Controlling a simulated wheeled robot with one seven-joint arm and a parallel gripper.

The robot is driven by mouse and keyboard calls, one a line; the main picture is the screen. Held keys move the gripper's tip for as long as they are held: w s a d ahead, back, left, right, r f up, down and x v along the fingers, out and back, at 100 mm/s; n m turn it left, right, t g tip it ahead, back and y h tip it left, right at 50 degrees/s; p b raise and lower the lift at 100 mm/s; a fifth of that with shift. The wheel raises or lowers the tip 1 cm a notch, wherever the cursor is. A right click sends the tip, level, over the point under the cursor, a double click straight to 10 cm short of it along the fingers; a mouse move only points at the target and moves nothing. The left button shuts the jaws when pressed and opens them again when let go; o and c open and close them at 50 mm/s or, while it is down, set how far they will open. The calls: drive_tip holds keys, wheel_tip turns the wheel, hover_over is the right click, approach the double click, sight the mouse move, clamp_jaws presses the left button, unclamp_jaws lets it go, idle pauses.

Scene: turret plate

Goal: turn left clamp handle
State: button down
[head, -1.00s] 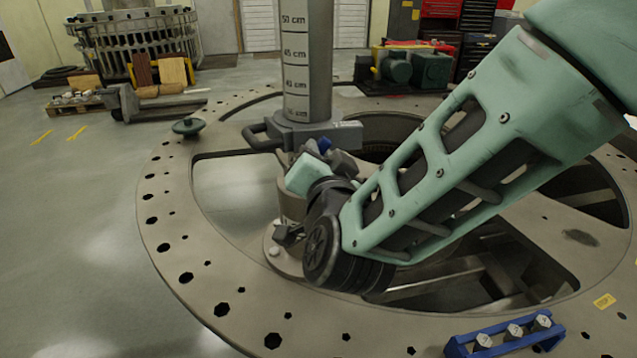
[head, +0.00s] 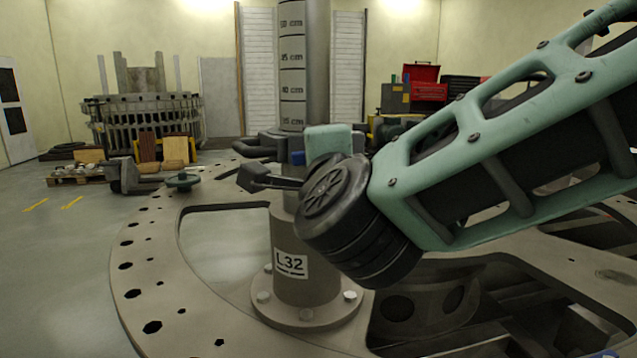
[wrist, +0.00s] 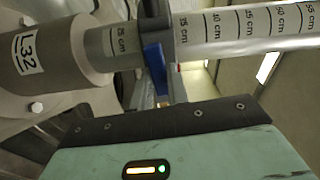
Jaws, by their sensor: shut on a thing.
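The blue clamp handle (wrist: 154,68) hangs beside the dark clamp collar (wrist: 174,30) on the graduated column (wrist: 245,28) in the wrist view. In the head view only a small blue part of it (head: 297,158) shows, at the left side of my gripper. My gripper (head: 328,139) is at the collar's height, in front of the column, with its mint hand showing. Its fingers are mostly hidden, by the wrist in the head view and by the hand's edge in the wrist view. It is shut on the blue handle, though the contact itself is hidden.
The column stands in a grey socket marked L32 (head: 291,262), bolted to the large perforated turret plate (head: 160,285). A dark loop handle (head: 258,147) sticks out left of the column. Open floor lies left.

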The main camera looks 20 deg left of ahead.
drive_tip(key=shift+m+b, duration=0.6)
drive_tip(key=shift+m, duration=0.1)
drive_tip(key=c, duration=1.4)
unclamp_jaws()
drive_tip(key=shift+o, duration=0.2)
